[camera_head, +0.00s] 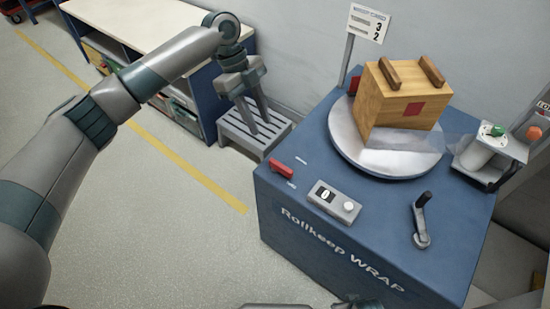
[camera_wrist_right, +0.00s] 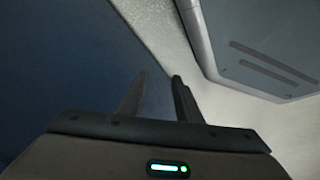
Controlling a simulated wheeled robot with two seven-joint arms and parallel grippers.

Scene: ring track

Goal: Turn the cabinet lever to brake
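The blue wrapping cabinet (camera_head: 345,240) stands at the right in the head view. A red lever (camera_head: 282,168) sits on its top near the left corner, with small white marks beside it too small to read. A dark crank handle (camera_head: 421,222) stands on the top nearer the right side. My left gripper (camera_head: 260,126) hangs left of the cabinet, above a grey slatted step, its fingers apart and empty. My right gripper (camera_wrist_right: 160,76) shows in the right wrist view with its fingers apart and nothing between them; a dark blue surface lies beyond it. Neither gripper touches the lever.
A wooden box (camera_head: 400,95) with a red square sits on the round turntable (camera_head: 385,165). A counter box with a knob (camera_head: 334,203) is near the front edge. A film roll holder (camera_head: 485,155) is at the right. A slatted step (camera_head: 255,137) and shelf bench (camera_head: 150,25) stand left.

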